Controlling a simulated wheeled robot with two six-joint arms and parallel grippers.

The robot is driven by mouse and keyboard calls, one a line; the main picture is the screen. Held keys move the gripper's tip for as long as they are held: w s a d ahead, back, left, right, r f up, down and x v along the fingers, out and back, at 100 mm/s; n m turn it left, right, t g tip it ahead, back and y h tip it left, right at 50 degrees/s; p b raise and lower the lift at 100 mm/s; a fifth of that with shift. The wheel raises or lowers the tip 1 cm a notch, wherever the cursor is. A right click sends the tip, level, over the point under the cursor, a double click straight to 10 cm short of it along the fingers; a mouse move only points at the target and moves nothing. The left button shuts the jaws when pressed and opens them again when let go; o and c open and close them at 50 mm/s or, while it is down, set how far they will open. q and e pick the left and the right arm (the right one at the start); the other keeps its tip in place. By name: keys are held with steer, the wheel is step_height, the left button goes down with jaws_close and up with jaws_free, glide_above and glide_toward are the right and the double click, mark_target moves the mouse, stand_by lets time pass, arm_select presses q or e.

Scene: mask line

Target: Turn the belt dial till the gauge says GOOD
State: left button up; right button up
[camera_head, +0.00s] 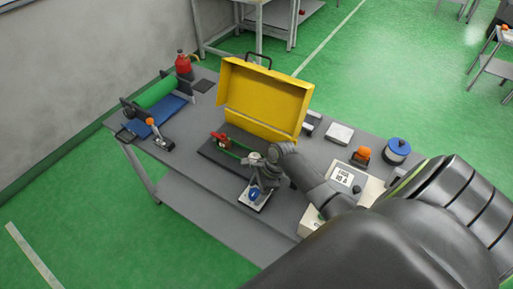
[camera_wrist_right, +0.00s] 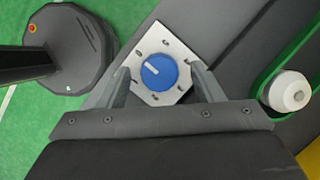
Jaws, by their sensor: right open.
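The blue dial (camera_wrist_right: 158,72) sits on a square pale plate (camera_wrist_right: 178,50) with dark marks around it. A white pointer line on the dial points to its upper left. My right gripper (camera_wrist_right: 162,90) is open, with one finger on each side of the dial; I cannot tell whether they touch it. In the head view the dial (camera_head: 254,194) lies just under my right gripper (camera_head: 260,184), at the table's front edge. A white panel (camera_head: 345,177) with small dark writing, perhaps the gauge, stands to the right; I cannot read it. My left gripper is out of view.
A green belt (camera_wrist_right: 272,65) runs beside the dial around a white roller (camera_wrist_right: 287,92). Behind is an open yellow case (camera_head: 265,97). An orange-topped item (camera_head: 361,156) and a blue round container (camera_head: 397,147) stand right. A green roll (camera_head: 155,91) lies left.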

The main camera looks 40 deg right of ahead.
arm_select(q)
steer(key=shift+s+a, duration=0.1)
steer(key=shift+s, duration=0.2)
arm_select(e)
steer(key=shift+a+f, duration=0.1)
steer(key=shift+f, duration=0.05)
steer(key=c, duration=1)
steer(key=shift+o, duration=0.2)
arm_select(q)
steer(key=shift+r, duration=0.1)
